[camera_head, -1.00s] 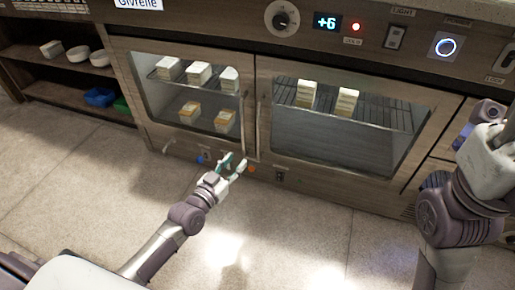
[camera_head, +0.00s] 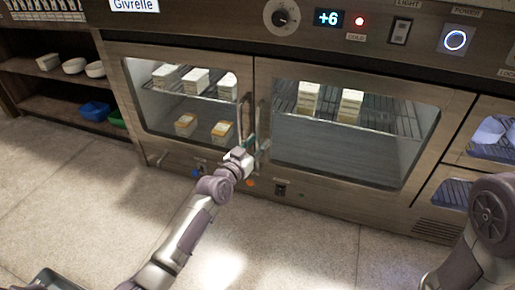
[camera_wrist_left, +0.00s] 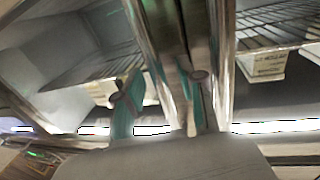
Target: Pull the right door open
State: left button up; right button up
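The cabinet has two glass doors side by side. The right door (camera_head: 345,125) looks shut, with its vertical handle (camera_head: 261,118) at its left edge. The left door (camera_head: 185,100) also looks shut, with its own handle (camera_head: 244,112) close beside. My left gripper (camera_head: 248,149) is at the lower part of these handles. In the left wrist view its two teal fingers (camera_wrist_left: 163,95) are apart, with a blurred metal bar between them. I cannot tell which handle that bar is, nor whether the fingers touch it. My right gripper is out of view.
Pale food blocks (camera_head: 308,97) stand on a wire shelf behind the right door. A control panel with a knob (camera_head: 282,17) and display runs above. An open shelf (camera_head: 60,75) with bowls stands at left. The floor (camera_head: 310,235) in front is clear.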

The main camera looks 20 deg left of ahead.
pick_arm(q)
jog(key=shift+w, duration=0.2)
grip_shut()
dwell(0.4)
